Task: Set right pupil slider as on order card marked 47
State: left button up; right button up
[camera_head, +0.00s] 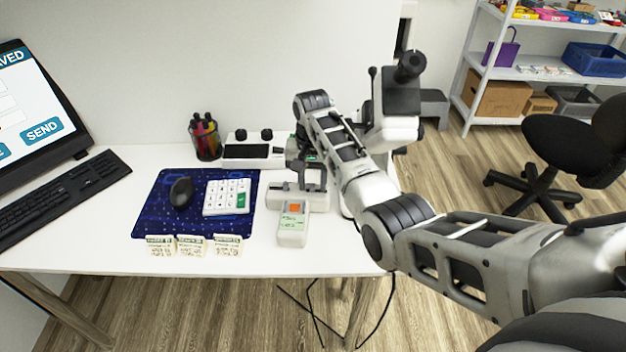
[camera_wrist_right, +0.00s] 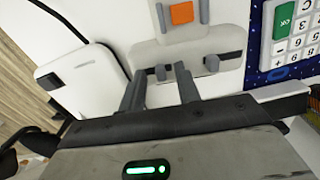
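The pale slider unit (camera_head: 318,202) is partly hidden by my right arm. In the right wrist view its dark rail (camera_wrist_right: 233,56) carries small grey knobs: one knob (camera_wrist_right: 160,72) stands between my fingertips and another knob (camera_wrist_right: 211,63) stands outside them, to the right. Which is the right pupil slider I cannot read. My right gripper (camera_wrist_right: 160,70) is open around the first knob, with gaps beside it; in the head view the gripper (camera_head: 312,180) is over the unit. Three small cards (camera_head: 160,246), (camera_head: 191,246), (camera_head: 228,245) stand at the desk's front; their numbers are unreadable. My left gripper is out of view.
A two-knobbed box (camera_head: 236,139) and pen cup (camera_head: 206,140) stand behind. A white instrument (camera_head: 397,130) stands right.

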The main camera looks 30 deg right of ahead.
notch_tip(320, 180, up, 11)
pick_arm(q)
jog(key=p, duration=0.1)
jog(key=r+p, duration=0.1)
jog(key=p, duration=0.1)
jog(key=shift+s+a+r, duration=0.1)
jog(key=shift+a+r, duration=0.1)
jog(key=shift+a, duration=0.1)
pick_arm(e)
notch_tip(320, 180, up, 5)
send_over(312, 185)
jog(key=shift+d, duration=0.15)
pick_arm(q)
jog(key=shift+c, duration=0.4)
